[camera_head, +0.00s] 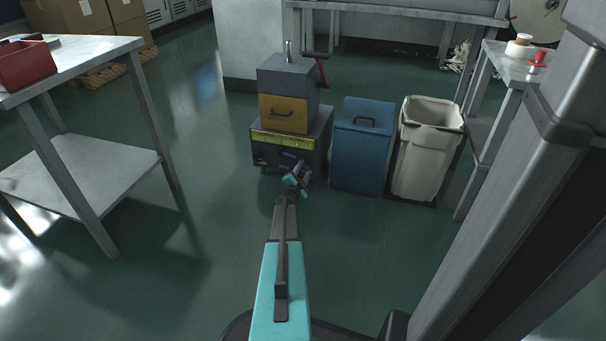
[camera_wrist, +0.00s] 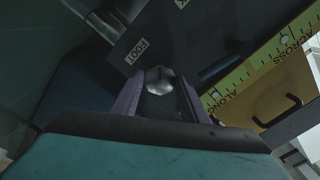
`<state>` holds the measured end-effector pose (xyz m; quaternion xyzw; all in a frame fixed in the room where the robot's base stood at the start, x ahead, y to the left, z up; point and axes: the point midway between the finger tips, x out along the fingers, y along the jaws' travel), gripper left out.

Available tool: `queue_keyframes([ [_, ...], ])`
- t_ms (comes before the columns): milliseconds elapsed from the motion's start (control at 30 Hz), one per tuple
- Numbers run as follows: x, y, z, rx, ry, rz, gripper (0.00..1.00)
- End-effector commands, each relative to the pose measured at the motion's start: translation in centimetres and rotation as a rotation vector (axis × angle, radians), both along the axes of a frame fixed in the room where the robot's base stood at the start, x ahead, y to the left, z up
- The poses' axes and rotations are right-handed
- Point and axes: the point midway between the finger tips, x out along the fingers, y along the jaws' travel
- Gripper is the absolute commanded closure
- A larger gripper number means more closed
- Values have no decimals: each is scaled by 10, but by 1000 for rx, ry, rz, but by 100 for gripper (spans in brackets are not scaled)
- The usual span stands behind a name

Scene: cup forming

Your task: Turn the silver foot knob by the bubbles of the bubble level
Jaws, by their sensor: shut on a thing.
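The silver foot knob (camera_wrist: 159,80) sits on the dark lower face of the machine, beside a white FOOT label (camera_wrist: 137,51). My gripper (camera_wrist: 160,94) has its two purple fingers on either side of the knob, shut on it. In the head view, the level (camera_head: 284,141) runs across the machine's front above my gripper (camera_head: 299,176). The knob is hidden there by my gripper.
The grey machine (camera_head: 287,75) has a yellow drawer front (camera_head: 283,114) and a red lever at its right. A blue bin (camera_head: 362,150) and a cream bin (camera_head: 429,150) stand to its right. A metal table (camera_head: 70,170) stands at the left. The floor between is clear.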

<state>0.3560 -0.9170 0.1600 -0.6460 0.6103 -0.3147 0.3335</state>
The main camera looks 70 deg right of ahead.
Motion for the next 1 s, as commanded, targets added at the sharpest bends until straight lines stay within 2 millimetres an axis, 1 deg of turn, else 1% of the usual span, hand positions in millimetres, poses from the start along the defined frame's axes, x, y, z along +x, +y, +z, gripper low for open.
queue_keyframes([
  [100,-3,-2,0,2,-76,-5,82],
  [300,-3,-2,1,6,-157,-4,82],
  [833,-3,-2,1,7,-185,-5,82],
  [867,-3,-2,1,7,-185,-5,55],
  [933,-2,-1,1,8,-184,-4,43],
  [1000,-2,-1,1,8,-183,-3,41],
])
